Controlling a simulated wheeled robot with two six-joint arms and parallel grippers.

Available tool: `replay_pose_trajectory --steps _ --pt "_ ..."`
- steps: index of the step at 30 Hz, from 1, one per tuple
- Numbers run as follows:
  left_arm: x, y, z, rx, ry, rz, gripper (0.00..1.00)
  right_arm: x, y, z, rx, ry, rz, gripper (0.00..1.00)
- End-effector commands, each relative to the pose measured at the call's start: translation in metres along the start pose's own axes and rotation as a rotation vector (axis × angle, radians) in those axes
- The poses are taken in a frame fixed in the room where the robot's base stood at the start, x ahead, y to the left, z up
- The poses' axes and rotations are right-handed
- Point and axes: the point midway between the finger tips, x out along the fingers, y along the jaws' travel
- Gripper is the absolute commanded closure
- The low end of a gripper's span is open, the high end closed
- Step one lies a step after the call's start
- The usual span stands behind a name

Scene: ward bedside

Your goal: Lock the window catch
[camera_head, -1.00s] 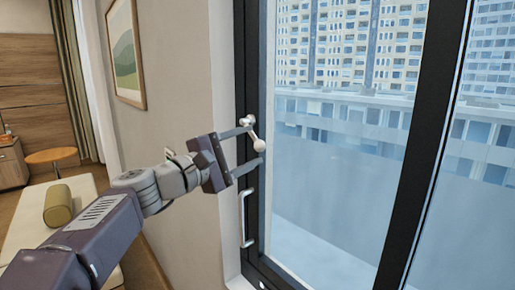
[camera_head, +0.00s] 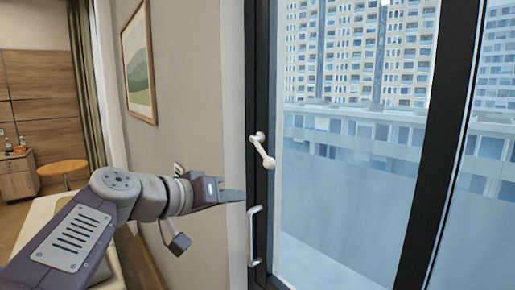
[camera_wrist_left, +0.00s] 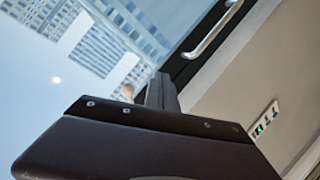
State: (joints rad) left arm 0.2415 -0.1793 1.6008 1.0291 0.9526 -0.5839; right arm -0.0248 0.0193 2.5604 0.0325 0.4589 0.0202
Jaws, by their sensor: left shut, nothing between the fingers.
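The window catch (camera_head: 263,151) is a small white lever with a round knob, on the dark window frame (camera_head: 258,100). My right gripper is not in view.
A white vertical pull handle (camera_head: 253,235) is on the frame below the catch, close to the left fingertips in the picture. A wall panel (camera_wrist_left: 263,120) shows in the wrist view.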

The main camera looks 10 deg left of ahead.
Motion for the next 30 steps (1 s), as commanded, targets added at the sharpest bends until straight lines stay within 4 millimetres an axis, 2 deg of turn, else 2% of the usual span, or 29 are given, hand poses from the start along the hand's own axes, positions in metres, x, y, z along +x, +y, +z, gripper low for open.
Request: replay_pose_trajectory --steps 1,4,6,8,11,14,19,22,30 --pt "-0.013 0.014 -0.018 0.248 -0.04 -0.055 1.0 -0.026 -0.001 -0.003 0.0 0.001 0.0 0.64" --pt "-0.038 0.03 -0.046 0.769 -0.135 -0.174 1.0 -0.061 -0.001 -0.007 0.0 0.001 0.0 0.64" --pt "-0.06 0.054 -0.078 1.049 -0.174 -0.238 1.0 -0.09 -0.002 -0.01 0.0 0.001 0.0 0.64" --pt "-0.073 0.075 -0.097 1.158 -0.175 -0.26 1.0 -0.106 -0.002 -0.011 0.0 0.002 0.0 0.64" --pt "-0.078 0.107 -0.108 1.209 -0.148 -0.22 1.0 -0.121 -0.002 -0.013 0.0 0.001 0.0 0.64" --pt "-0.078 0.12 -0.106 1.221 -0.141 -0.189 1.0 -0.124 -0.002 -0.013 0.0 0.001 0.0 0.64" --pt "-0.074 0.12 -0.102 1.22 -0.142 -0.183 1.0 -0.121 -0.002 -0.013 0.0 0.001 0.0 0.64" --pt "-0.064 0.117 -0.102 1.218 -0.144 -0.181 1.0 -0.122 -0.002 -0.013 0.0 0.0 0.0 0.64" --pt "-0.009 0.106 -0.102 1.217 -0.146 -0.18 1.0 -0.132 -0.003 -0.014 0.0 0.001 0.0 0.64"
